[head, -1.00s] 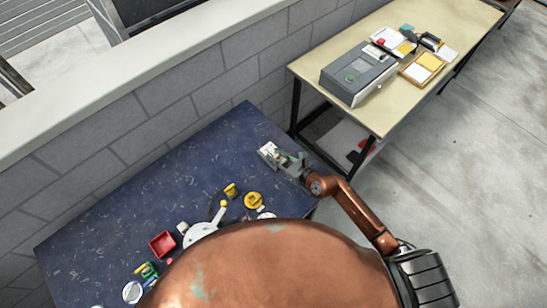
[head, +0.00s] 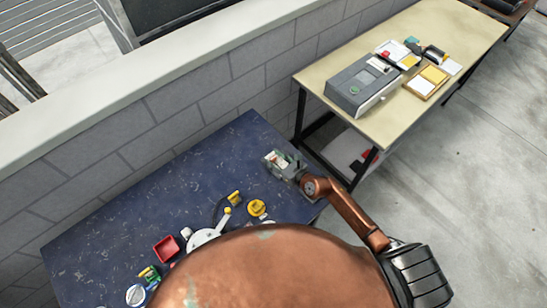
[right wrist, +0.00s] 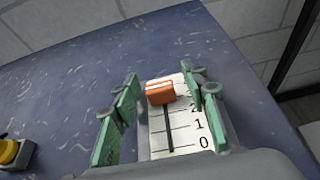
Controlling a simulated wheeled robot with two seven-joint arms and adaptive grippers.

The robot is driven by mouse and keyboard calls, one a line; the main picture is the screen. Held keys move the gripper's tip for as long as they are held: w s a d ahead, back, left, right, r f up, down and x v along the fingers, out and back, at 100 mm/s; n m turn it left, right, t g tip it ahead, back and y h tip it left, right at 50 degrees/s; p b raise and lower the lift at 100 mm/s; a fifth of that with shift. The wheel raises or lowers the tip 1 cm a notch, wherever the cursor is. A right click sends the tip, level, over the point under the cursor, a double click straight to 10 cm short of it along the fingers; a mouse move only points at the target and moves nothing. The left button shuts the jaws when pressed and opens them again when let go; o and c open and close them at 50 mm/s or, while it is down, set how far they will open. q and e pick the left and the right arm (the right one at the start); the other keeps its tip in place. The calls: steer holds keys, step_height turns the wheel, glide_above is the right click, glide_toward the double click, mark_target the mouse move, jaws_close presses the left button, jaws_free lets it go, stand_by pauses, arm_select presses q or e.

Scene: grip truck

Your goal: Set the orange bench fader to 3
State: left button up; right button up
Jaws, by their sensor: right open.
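The orange fader knob (right wrist: 160,92) sits at the far end of a dark slot in a white scale plate (right wrist: 158,142) in the right wrist view. The digits 0 and 1 read clearly, and 2 is partly covered. The knob stands beyond the 2; any mark level with it is hidden by a finger. My right gripper (right wrist: 159,80) is open, with green-padded fingers on both sides of the plate and a gap on each side of the knob. In the head view the right gripper (head: 284,163) is over the fader at the blue bench's far right corner. My left gripper is not in view.
The blue bench (head: 120,220) also holds a red tray (head: 166,248), a yellow round knob (head: 257,208) and a white round part with a lever (head: 205,238). A grey block wall runs behind. A beige table (head: 455,35) with a grey box stands at right.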

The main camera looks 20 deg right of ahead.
steer(key=v, duration=1.1)
steer(key=shift+s, duration=0.1)
steer(key=shift+s+d+r, duration=0.15)
steer(key=shift+s+r, duration=0.1)
steer(key=shift+s, duration=0.05)
